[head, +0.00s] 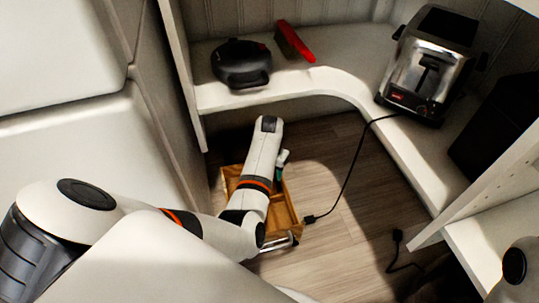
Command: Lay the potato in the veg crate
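A wooden crate (290,218) with inner dividers sits on the floor below the corner shelf. My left arm reaches in from the left and covers much of it. A grey metallic part that looks like my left gripper (280,242) shows at the crate's near edge; I cannot tell whether it is open or holds anything. A small teal and white item (282,160) shows at the crate's far right side, partly behind my arm. I see no potato. My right gripper is out of view.
A black appliance (241,64) and a red object (295,41) stand on the curved shelf. A chrome toaster (431,62) stands to the right; a black cord with a plug (310,219) hangs beside the crate. Floor (345,245) right of the crate is mostly clear.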

